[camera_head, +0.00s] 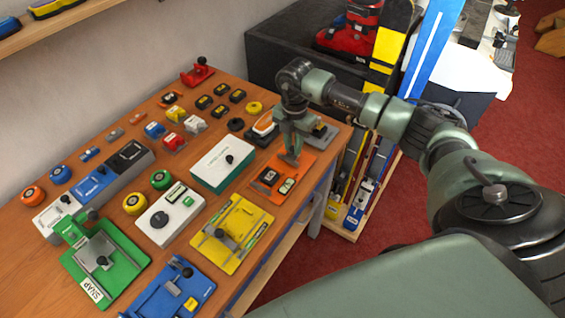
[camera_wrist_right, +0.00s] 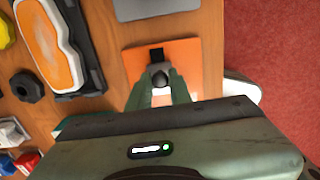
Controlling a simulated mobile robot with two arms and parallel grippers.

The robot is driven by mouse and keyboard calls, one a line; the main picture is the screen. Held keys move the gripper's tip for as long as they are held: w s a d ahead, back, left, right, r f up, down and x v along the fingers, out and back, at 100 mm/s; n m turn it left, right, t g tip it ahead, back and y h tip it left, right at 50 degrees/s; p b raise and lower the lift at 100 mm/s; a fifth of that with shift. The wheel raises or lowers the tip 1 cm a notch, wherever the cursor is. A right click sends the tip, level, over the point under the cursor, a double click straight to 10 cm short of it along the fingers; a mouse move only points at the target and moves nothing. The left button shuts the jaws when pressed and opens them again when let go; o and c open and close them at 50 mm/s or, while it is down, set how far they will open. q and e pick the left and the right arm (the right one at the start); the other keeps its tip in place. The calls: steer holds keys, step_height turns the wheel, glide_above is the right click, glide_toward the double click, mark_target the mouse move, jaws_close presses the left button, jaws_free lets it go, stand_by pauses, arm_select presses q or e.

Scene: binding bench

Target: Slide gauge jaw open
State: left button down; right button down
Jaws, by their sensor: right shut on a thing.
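An orange gauge plate (camera_head: 303,165) lies near the right edge of the bench, with black parts and small pale-marked pieces on it. My right gripper (camera_head: 291,160) reaches down over its upper part. In the right wrist view, the gripper's two fingers (camera_wrist_right: 160,88) are closed around a dark round knob (camera_wrist_right: 159,72) on the orange plate (camera_wrist_right: 198,62). A black slot piece shows just beyond the knob. The gripper body hides the near part of the plate in the wrist view. My left gripper is not in view.
A yellow plate (camera_head: 222,252), a green SNAP plate (camera_head: 128,268) and a blue plate (camera_head: 150,299) lie along the front. A white-topped green box (camera_head: 215,160) stands left of the gauge. The bench's right edge is close by, with red carpet (camera_head: 375,210) below.

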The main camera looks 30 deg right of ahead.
steer(key=c, duration=1.6)
jaws_free()
steer(key=shift+o, duration=0.2)
step_height(320, 180, up, 10)
steer(key=p, duration=0.7)
